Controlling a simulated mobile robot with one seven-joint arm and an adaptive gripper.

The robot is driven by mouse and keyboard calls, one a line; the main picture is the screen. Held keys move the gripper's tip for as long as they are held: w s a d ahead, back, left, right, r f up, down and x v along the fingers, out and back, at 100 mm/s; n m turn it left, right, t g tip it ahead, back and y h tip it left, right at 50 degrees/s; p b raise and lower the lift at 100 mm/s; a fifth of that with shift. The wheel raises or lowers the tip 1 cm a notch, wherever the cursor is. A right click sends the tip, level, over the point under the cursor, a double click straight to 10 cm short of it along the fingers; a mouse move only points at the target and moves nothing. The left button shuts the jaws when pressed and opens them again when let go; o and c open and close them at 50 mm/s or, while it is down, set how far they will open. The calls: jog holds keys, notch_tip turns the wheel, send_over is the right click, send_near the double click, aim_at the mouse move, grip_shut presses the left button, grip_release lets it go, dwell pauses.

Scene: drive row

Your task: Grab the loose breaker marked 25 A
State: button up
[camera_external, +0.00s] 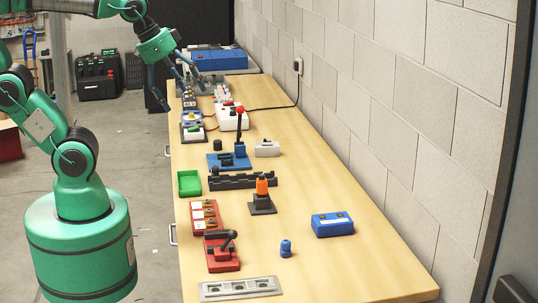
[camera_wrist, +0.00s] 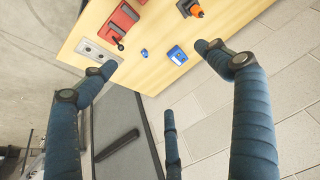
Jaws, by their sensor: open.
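I cannot pick out the loose breaker marked 25 A, as no rating is readable in either view. Small dark and white modules (camera_external: 190,103) stand at the far end of the bench in the external view, partly behind my fingers. A small pale grey block (camera_external: 267,149) lies alone farther forward; I cannot tell what it is. My gripper (camera_external: 180,88) is above the far left edge of the bench, fingers spread. In the wrist view my gripper (camera_wrist: 155,58) is open and empty, with the near end of the bench beyond it.
The wooden bench (camera_external: 330,255) runs along a block wall. It holds a blue case (camera_external: 219,58), a green tray (camera_external: 189,183), a blue lever unit (camera_external: 229,160), an orange-topped post (camera_external: 262,190), a red lever switch (camera_external: 222,253) and a blue box (camera_external: 332,224).

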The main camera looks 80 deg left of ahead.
jog(key=w+a+r+g+p, duration=0.1)
jog(key=w+a+r, duration=0.1)
jog(key=w+a, duration=0.85)
jog(key=w+a+r+g+p, duration=0.15)
jog(key=w+a, duration=0.55)
jog(key=w, duration=0.7)
jog(key=w+a+f+m+g+p, duration=0.1)
jog(key=w+a+f, duration=0.4)
jog(key=a, duration=0.4)
jog(key=w+a+f, duration=0.3)
jog(key=w+a, duration=0.3)
jog(key=a, duration=0.3)
jog(key=g+p, duration=0.2)
send_over(268, 139)
notch_tip(268, 139, down, 25)
jog(key=shift+f, duration=0.2)
jog(key=shift+f, duration=4.15)
